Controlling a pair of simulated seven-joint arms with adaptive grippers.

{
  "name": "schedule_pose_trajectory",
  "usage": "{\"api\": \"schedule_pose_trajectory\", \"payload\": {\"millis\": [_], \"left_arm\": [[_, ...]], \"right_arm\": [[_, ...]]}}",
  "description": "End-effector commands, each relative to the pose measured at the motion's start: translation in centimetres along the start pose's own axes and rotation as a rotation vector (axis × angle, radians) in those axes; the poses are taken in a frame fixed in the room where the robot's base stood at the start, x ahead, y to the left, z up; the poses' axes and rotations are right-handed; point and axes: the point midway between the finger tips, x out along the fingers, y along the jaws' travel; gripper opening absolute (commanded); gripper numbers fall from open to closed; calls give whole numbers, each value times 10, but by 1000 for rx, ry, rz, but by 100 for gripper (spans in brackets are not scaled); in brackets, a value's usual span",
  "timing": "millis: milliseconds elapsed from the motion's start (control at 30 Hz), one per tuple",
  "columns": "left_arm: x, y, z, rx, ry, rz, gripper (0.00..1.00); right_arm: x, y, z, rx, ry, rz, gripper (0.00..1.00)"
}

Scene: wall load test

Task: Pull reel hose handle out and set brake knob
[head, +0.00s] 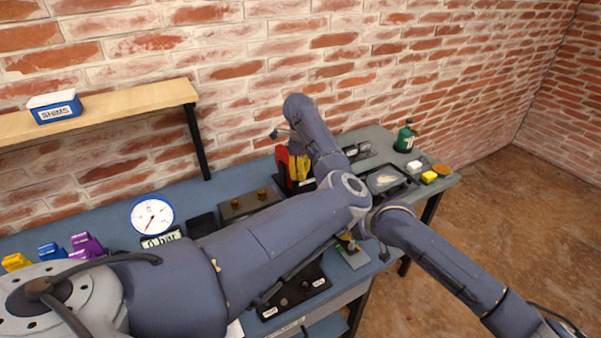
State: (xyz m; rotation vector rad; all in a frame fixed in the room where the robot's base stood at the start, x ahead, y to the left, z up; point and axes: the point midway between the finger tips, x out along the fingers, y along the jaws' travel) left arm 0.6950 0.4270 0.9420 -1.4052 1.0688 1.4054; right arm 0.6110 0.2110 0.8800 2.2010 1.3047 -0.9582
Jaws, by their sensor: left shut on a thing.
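A red reel (282,168) with yellow hose (299,166) stands at the back of the blue-grey bench, partly covered by my arm. My left gripper (284,135) is just above and in front of the reel, mostly hidden by its wrist. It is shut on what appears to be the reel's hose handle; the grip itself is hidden. I cannot pick out the brake knob. An arm link enters from the lower right; my right gripper does not show.
A wooden shelf (120,105) holds a blue SHIMS box (55,106). A round gauge (152,215), a brown box with knobs (248,204), a dark plate (295,291), a black tray (388,180) and a green canister (405,138) crowd the bench. A brick wall stands behind.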

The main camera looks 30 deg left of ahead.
Motion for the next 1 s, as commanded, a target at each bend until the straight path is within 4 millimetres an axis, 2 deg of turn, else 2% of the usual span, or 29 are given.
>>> {"api": "schedule_pose_trajectory", "payload": {"millis": [200, 233, 500, 767, 867, 1000], "left_arm": [[0, 0, 0, 2, 0, 0, 0], [0, 0, 0, 2, 0, 0, 29], [0, 0, 0, 1, 0, 0, 59], [-1, 0, 0, 1, 0, 0, 59], [-7, 0, -1, 0, 1, -2, 59], [-25, -1, -1, 0, 1, -4, 59]], "right_arm": [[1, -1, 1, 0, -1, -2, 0], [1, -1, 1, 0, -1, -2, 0], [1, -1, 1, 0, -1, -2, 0], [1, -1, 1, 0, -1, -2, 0], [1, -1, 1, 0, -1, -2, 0], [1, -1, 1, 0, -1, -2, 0]]}}
